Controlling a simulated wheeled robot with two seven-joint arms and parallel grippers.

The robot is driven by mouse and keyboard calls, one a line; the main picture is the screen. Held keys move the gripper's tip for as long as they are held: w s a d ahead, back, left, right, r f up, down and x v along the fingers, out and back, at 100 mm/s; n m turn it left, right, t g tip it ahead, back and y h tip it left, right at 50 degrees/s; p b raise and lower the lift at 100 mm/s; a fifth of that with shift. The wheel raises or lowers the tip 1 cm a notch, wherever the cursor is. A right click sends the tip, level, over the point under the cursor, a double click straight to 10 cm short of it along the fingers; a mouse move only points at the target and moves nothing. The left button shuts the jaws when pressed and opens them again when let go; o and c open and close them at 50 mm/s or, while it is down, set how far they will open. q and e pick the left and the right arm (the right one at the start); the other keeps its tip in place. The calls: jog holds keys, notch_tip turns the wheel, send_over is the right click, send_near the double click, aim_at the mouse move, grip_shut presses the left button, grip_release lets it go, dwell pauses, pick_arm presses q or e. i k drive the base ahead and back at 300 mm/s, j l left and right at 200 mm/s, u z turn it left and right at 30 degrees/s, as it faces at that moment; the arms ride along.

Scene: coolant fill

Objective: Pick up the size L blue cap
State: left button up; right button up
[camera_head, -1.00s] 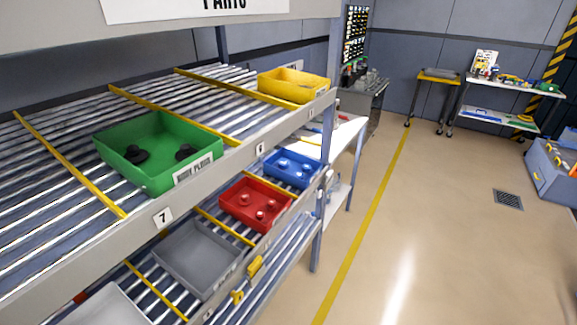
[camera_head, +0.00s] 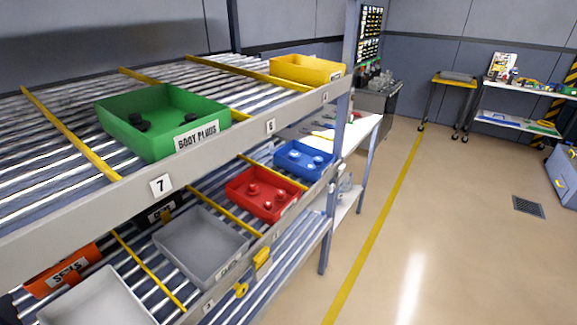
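Several small blue caps (camera_head: 293,155) sit in a blue bin (camera_head: 320,176) on the lower roller shelf, at the centre of the head view. Their size marks are too small to read, so I cannot tell which is size L. Neither of my grippers is in view.
A red bin (camera_head: 236,196) with red caps stands left of the blue bin, then an empty grey bin (camera_head: 200,245). On the upper shelf are a green bin (camera_head: 155,148) labelled body plugs and a yellow bin (camera_head: 306,70). The floor (camera_head: 430,230) to the right is clear.

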aim_at(294, 156)
jog(key=i+l+u, duration=0.2)
jog(key=u, duration=0.15)
jog(key=i+l+u, duration=0.25)
jog(key=u, duration=0.15)
jog(key=i+l+u, duration=0.15)
jog(key=l+u, duration=0.2)
